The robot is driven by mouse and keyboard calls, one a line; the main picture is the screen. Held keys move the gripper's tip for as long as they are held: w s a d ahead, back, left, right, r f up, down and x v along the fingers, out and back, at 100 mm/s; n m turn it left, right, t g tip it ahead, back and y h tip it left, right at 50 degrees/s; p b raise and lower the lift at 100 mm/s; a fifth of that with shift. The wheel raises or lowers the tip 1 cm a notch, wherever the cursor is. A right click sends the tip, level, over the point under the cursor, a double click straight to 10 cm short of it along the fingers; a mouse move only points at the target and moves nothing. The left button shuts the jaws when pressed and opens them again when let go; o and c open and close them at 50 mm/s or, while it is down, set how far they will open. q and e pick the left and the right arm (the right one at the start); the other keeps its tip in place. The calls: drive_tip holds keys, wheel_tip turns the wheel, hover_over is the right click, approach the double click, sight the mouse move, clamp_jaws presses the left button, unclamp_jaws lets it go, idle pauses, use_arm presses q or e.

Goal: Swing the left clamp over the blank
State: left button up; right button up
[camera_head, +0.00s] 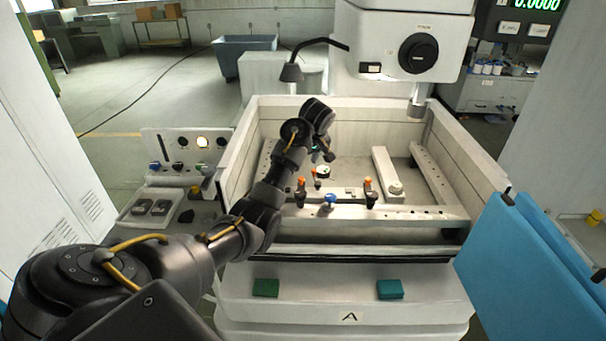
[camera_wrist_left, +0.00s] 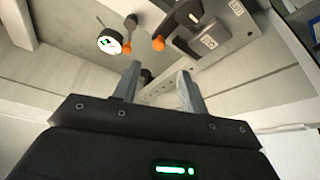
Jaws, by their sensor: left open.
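My left gripper (camera_head: 322,155) hangs inside the machine's work tank, behind and above the clamps. In the left wrist view the two fingers (camera_wrist_left: 158,80) are apart with nothing between them. The left clamp (camera_head: 301,192), dark with an orange knob, stands on the front rail. A similar right clamp (camera_head: 369,192) stands further right on the rail. Orange knobs (camera_wrist_left: 158,43) show beyond the fingers in the wrist view; I cannot tell which clamp each belongs to. I cannot clearly pick out the blank. My right gripper is not in view.
A round dial (camera_head: 323,172) sits close by the gripper, and a blue knob (camera_head: 329,201) is between the clamps. Tank walls (camera_head: 240,165) surround the area. The machine head (camera_head: 410,45) overhangs the back.

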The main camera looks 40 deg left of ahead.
sight(301, 178)
use_arm(q)
drive_tip(key=p+x, duration=0.2)
drive_tip(key=x, duration=0.6)
drive_tip(key=shift+w+a+f+p, duration=0.15)
drive_tip(key=shift+w+f+p, duration=0.05)
drive_tip(key=shift+f+p, duration=0.15)
drive_tip(key=shift+w+a+f, duration=0.15)
drive_tip(key=shift+a+f, duration=0.05)
drive_tip(key=shift+f, duration=0.5)
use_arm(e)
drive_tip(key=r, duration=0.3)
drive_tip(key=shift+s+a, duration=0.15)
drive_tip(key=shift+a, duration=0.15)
use_arm(q)
clamp_jaws()
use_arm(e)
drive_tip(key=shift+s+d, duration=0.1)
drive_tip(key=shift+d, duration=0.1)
